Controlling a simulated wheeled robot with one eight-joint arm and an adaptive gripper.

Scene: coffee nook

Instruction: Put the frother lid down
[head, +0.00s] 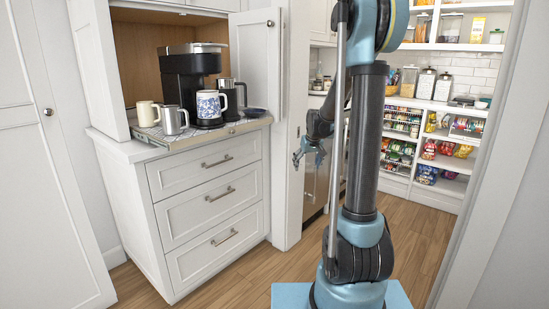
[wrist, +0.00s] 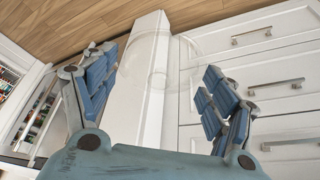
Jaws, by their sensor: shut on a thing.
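The frother lid (wrist: 158,60) is a clear, see-through round piece, seen between my fingers in the wrist view. My gripper (wrist: 162,72) is shut on it, with the fingers spread to its width; its outline is faint, so the exact contacts are hard to see. The lid cannot be made out there. A dark, handled jug, perhaps the frother (head: 231,96), stands at the right of the coffee maker.
A black coffee maker (head: 188,78) stands on the pull-out counter (head: 190,138). A cream mug (head: 146,113), a steel jug (head: 172,120) and a patterned mug (head: 210,105) stand before it.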

